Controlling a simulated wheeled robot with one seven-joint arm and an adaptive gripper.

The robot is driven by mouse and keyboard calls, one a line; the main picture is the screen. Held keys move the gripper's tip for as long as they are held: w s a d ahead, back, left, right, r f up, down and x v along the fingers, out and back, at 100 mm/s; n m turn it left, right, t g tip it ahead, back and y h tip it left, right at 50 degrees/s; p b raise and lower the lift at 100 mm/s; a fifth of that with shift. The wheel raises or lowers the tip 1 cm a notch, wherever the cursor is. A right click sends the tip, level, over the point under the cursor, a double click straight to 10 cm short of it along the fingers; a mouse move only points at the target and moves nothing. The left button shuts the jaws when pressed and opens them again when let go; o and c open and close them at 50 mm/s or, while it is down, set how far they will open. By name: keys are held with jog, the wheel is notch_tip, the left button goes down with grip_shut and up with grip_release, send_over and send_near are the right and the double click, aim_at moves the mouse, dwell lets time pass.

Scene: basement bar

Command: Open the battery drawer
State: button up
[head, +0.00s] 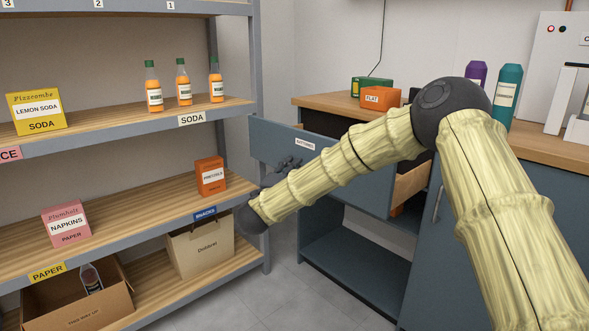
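The battery drawer (270,137) is a blue-grey drawer in the counter's left cabinet, with a small white label that seems to read "Batteries". It stands pulled out from the cabinet: its front is well forward, and its wooden side (411,184) and dark interior show behind my arm. My gripper (285,164) is dark and small in the head view, close in front of the drawer front below the label. My bamboo-like forearm crosses in front and hides part of the drawer and of the gripper. I cannot tell whether the fingers touch the drawer or how far apart they are.
A shelf rack (258,180) with boxes and bottles stands close on the left. The wooden countertop (540,148) holds an orange box (381,98), a green box (372,86), and purple and teal bottles (507,95). An open cubby (350,255) lies below the drawer.

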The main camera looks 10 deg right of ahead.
jog(key=v, duration=1)
jog(key=shift+s, duration=0.2)
jog(key=shift+a+f, duration=0.1)
jog(key=shift+a, duration=0.05)
